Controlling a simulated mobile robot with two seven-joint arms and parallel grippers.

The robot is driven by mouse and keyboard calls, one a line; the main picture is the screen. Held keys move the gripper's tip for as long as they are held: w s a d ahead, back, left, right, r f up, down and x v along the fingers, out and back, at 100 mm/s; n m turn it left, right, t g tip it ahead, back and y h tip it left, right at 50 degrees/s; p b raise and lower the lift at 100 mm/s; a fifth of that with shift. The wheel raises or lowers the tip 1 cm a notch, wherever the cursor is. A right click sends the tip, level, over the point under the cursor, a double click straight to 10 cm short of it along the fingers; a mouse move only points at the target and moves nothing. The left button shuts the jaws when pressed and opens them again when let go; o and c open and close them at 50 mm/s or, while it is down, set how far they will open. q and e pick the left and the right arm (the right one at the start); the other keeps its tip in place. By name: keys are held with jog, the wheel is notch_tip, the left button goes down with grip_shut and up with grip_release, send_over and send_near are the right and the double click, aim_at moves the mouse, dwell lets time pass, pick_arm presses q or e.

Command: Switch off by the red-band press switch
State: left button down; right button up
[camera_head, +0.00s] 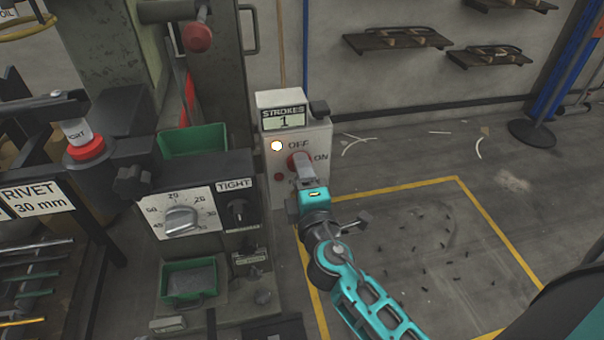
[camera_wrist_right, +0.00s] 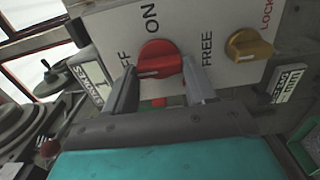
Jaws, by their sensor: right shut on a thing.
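The grey-white switch box (camera_head: 309,141) stands in the middle of the head view, marked OFF and ON. Its red rotary knob (camera_head: 297,160) is partly hidden behind my right gripper (camera_head: 304,174). In the right wrist view the red knob (camera_wrist_right: 158,57) sits between the two fingers of my right gripper (camera_wrist_right: 160,72), which is shut on it. The knob's exact setting is hard to read. A lamp (camera_head: 277,146) on the box glows white. My left gripper is not in view.
A yellow knob (camera_wrist_right: 249,45) marked FREE and LOCK sits beside the red one. A dial panel (camera_head: 185,212) and green bins (camera_head: 193,140) are at the left. A STROKES counter (camera_head: 282,117) tops the box. Yellow-lined floor (camera_head: 430,240) at the right is clear apart from small scraps.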

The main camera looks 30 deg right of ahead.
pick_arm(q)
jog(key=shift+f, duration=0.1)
pick_arm(e)
jog(key=shift+n, duration=0.3)
jog(key=o, duration=1)
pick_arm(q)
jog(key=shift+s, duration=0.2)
pick_arm(e)
jog(key=shift+o, duration=0.2)
